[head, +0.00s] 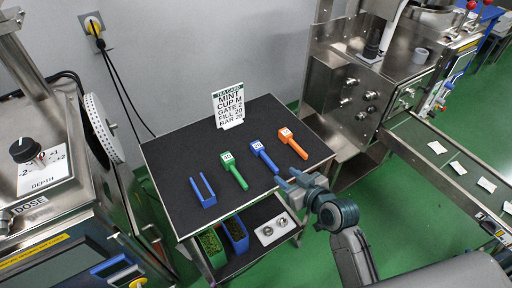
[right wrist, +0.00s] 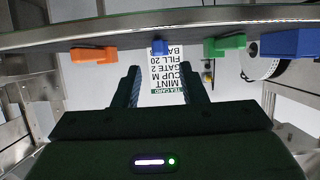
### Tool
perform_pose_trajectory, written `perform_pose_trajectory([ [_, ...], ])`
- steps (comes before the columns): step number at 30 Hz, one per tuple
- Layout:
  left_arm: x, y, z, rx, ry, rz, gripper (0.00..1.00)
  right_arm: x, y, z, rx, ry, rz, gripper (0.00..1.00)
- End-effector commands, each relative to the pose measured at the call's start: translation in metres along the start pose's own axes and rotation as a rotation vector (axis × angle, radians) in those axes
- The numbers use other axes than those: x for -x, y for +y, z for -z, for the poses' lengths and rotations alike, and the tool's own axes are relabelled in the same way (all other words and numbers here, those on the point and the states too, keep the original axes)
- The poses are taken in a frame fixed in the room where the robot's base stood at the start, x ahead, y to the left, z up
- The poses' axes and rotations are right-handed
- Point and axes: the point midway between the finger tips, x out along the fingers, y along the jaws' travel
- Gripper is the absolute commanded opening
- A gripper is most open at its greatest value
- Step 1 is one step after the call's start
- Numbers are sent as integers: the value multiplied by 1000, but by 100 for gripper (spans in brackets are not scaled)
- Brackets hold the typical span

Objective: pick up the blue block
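A blue block (head: 264,155) with a white numbered label and a narrow handle lies on the dark tabletop (head: 180,157), between a green and an orange piece of similar shape. My right gripper (head: 287,178) is at the front edge of the table, close to the handle's near end. In the right wrist view its two fingers (right wrist: 162,88) are apart with nothing between them. The blue block's end (right wrist: 160,47) shows beyond the fingertips, roughly in line with the gap. I cannot tell whether a finger touches it. My left gripper is not in view.
The green piece (head: 233,171) lies left of the blue block and the orange piece (head: 292,143) right of it. A blue two-pronged holder (head: 203,192) is further left. A tea card (head: 228,108) stands at the back. Bins (head: 234,235) sit on the lower shelf.

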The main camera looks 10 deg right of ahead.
Motion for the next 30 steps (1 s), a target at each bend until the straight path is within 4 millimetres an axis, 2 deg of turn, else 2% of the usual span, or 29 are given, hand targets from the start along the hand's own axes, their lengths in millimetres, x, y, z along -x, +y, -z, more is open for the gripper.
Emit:
perform_pose_trajectory([
  [4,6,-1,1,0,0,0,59,-24,0,2,-3,0,0,38],
  [11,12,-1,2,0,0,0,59,-42,0,4,-2,0,0,38],
  [17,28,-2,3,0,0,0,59,-69,2,12,-3,-1,0,38],
  [21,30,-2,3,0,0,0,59,-84,2,9,-2,-2,-1,38],
  [30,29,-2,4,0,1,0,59,-88,2,7,-2,-1,-2,38],
])
